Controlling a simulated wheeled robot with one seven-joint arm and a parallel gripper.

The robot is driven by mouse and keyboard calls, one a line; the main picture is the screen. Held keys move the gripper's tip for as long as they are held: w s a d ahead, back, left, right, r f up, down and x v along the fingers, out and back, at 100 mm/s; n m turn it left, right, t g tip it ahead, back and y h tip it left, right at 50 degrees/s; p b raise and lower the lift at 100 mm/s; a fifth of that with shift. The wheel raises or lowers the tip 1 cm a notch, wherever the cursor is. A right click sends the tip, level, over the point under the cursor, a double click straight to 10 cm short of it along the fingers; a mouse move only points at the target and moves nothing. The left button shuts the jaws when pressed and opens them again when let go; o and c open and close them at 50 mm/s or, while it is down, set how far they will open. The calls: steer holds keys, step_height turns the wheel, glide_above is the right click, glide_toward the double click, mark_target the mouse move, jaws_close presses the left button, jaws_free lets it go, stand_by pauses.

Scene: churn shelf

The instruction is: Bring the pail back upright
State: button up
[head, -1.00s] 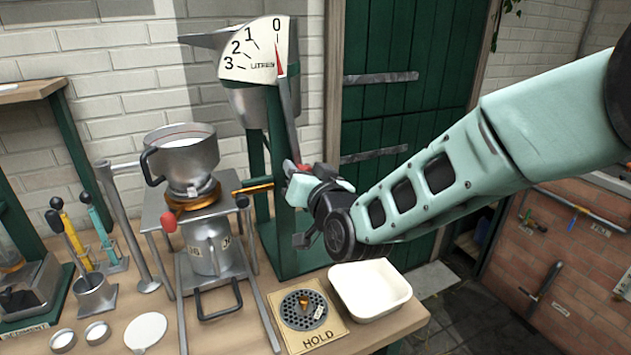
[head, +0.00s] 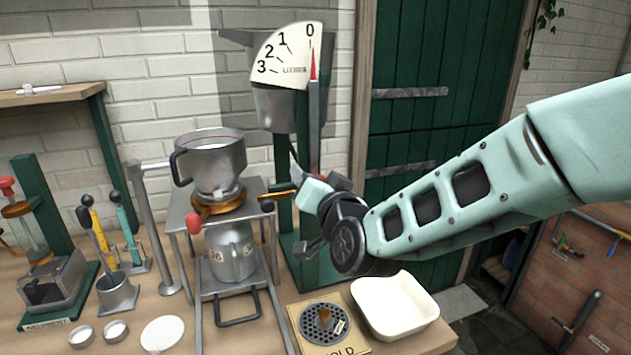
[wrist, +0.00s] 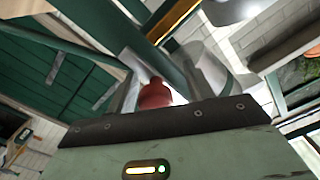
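The grey metal pail (head: 273,108) hangs on the green stand (head: 285,175) behind a white litre dial (head: 290,55). The red pointer is by the 0. A dark spout-like part shows left of the dial; the dial hides much of the pail, so its exact tilt is unclear. A grey lever (head: 314,130) runs down from the dial to my gripper (head: 300,185). In the wrist view a red knob (wrist: 155,95) sits between the two fingers of my gripper (wrist: 158,88). I cannot tell whether they press on it.
A steel pan (head: 212,165) with a black handle stands on a burner stand to the left, above a steel jug (head: 232,252). A white tray (head: 395,305) and a round grate marked HOLD (head: 325,325) are at the front. The green door (head: 440,130) is behind my arm.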

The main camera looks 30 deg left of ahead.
steer(key=shift+d, duration=0.15)
steer(key=b+v, duration=0.4)
steer(key=v, duration=1.3)
steer(key=shift+b, duration=0.35)
steer(key=shift+s+d, duration=0.1)
